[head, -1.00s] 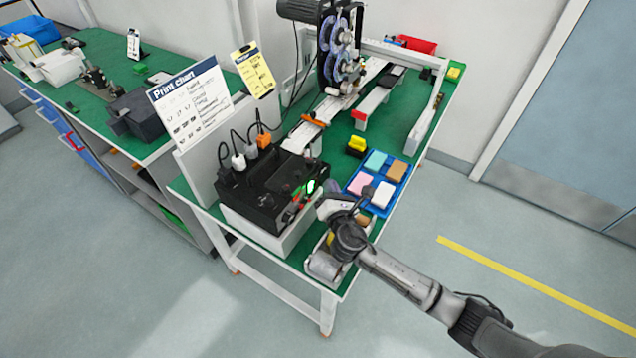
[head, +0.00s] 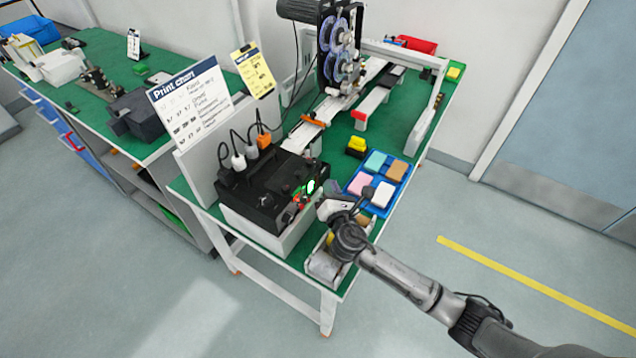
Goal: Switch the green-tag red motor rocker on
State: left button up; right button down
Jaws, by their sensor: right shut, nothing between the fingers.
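The black control box (head: 262,196) sits on a white base at the near end of the green-topped bench. A bright green round light or tag (head: 311,186) shows at its right end. Small red parts (head: 300,201) show just below the green; the rocker is too small for me to tell its position. My right gripper (head: 321,206) is shut and empty, just right of the box's front face. I cannot tell whether its tips touch the box. My left gripper is not in view.
A blue tray (head: 379,211) with coloured blocks lies close behind my right gripper. A bin (head: 323,267) with a roll sits below my wrist. Plugs with cables (head: 251,151) stand at the box's back. A print chart (head: 190,101) stands at left. The floor at right is clear.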

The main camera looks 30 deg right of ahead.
dwell(0.5)
jog(key=shift+w, duration=0.2)
jog(key=shift+w+a+f, duration=0.1)
jog(key=shift+w+a, duration=0.1)
dwell(0.4)
jog(key=shift+w+a, duration=0.1)
jog(key=shift+w, duration=0.2)
dwell(0.6)
jog(key=shift+s, duration=0.1)
jog(key=shift+s+d+p, duration=0.35)
jog(key=shift+s+p, duration=0.2)
jog(key=shift+s, duration=0.1)
